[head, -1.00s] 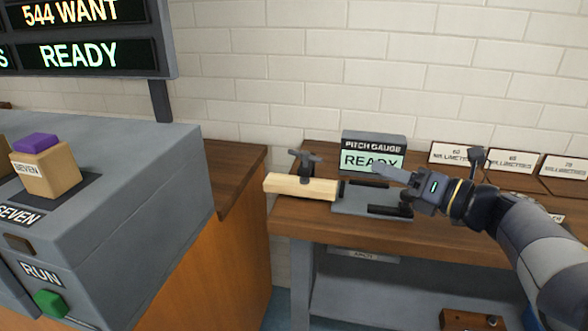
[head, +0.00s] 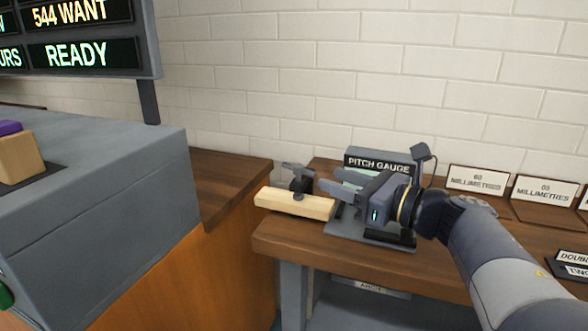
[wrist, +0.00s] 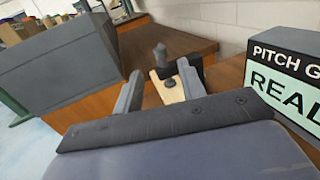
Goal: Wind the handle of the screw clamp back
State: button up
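The screw clamp (head: 302,181) is a dark metal piece gripping a pale wooden bar (head: 285,204) at the left end of the pitch gauge bench. In the wrist view, the clamp (wrist: 162,55) stands ahead, with the pale bar (wrist: 169,92) under it. My gripper (head: 325,190) is open, its two grey fingers pointing left toward the clamp. In the wrist view, the gripper (wrist: 158,86) has clear space between its fingers, with the clamp and bar beyond. The fingers do not seem to touch the handle. Part of the handle's shape is too small to make out.
The pitch gauge (head: 377,163) stands right behind my gripper, its screen partly covered. Millimetre signs (head: 478,181) stand on the bench at right. A large grey machine (head: 90,185) is at left. A gap separates the left wooden counter (head: 222,180) from the gauge bench.

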aim_at(303, 169)
jog(key=b+x, duration=0.1)
jog(key=x, duration=0.8)
jog(key=shift+w+a, duration=0.15)
jog(key=shift+a, duration=0.05)
jog(key=shift+c, duration=0.2)
grip_shut()
